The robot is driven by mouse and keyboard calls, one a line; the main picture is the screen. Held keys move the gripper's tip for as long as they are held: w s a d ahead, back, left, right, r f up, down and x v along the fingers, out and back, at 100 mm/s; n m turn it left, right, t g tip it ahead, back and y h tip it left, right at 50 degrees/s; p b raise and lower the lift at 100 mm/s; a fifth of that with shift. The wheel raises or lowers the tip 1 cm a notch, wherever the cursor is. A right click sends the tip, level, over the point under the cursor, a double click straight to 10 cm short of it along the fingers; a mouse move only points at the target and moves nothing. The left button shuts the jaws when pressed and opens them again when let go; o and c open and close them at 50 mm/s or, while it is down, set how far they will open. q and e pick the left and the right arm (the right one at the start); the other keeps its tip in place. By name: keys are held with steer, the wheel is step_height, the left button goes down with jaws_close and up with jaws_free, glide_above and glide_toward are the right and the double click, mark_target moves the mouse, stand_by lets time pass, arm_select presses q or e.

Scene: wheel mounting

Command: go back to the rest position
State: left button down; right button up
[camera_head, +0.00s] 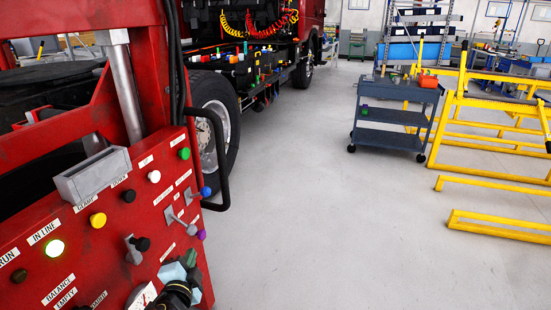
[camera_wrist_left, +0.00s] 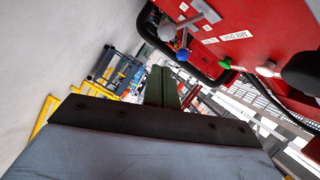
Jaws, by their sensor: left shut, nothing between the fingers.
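My left gripper (camera_head: 189,259) is at the bottom of the head view, in front of the lower right part of the red control panel (camera_head: 60,232). Its green fingers are together with nothing between them. The fingers also show in the left wrist view (camera_wrist_left: 161,86), pointing away from the dark gripper body, with the panel's levers and knobs beyond. I cannot tell whether they touch the panel. My right gripper is not in view.
A truck wheel (camera_head: 214,125) stands behind. A grey tool cart (camera_head: 396,115) and yellow frames (camera_head: 500,190) stand right. The floor between is clear.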

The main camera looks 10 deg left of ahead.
arm_select(q)
steer(key=s+d+f+n+g+h, duration=0.1)
steer(key=s+f+g, duration=0.1)
steer(key=s+f, duration=0.5)
steer(key=s+f+n+g, duration=0.1)
steer(key=s+f+g, duration=0.2)
steer(key=f, duration=0.8)
steer(key=s+d+f+n+g+h, duration=0.1)
steer(key=s+f+g, duration=0.1)
steer(key=s+f, duration=0.45)
steer(key=s+f+n+g, duration=0.1)
steer(key=s+f+g, duration=0.1)
steer(key=s+f, duration=0.4)
steer(key=s+f+n+g+h, duration=0.1)
steer(key=s+f, duration=0.4)
steer(key=s, duration=0.9)
steer(key=s+d+f+n+g, duration=0.1)
steer(key=s+f+n+g, duration=0.2)
steer(key=s, duration=0.8)
step_height(320, 180, down, 4)
steer(key=shift+r+g, duration=0.15)
steer(key=shift+g, duration=0.85)
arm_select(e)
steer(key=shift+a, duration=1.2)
arm_select(q)
steer(key=shift+w, duration=0.1)
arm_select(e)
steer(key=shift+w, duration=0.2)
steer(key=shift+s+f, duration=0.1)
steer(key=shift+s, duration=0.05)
